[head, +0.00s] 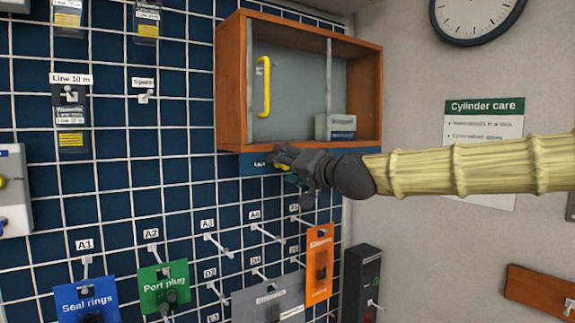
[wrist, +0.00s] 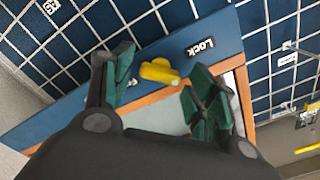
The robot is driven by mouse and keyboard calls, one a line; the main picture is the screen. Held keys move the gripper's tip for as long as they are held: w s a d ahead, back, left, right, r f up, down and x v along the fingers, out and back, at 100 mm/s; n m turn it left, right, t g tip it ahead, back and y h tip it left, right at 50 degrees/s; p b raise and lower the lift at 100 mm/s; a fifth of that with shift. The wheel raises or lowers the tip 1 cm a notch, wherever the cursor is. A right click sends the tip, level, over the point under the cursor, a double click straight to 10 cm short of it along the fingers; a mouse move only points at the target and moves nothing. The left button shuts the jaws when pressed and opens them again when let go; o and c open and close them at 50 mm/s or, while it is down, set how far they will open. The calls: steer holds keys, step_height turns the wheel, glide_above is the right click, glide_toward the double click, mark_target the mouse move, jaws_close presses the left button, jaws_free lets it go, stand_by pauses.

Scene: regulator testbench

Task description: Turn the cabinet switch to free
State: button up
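The wooden cabinet (head: 228,85) hangs on the grid wall, with a grey panel door and a yellow handle (head: 265,87). A blue plate (head: 252,165) sits along its underside.
A pale box (head: 335,127) stands in the cabinet's right part. Below hang labelled hooks, a green Port plug card (head: 164,287), an orange pack (head: 319,264) and a grey card (head: 268,305). A dark box (head: 361,285) stands right of them.

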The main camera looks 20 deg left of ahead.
steer(key=c, duration=0.7)
steer(key=shift+f+m+b, duration=0.1)
steer(key=shift+m+b, duration=0.25)
steer(key=shift+m, duration=0.05)
steer(key=m+b, duration=0.8)
steer(key=m, duration=0.8)
steer(key=shift+m, duration=0.7)
steer(key=o, duration=1)
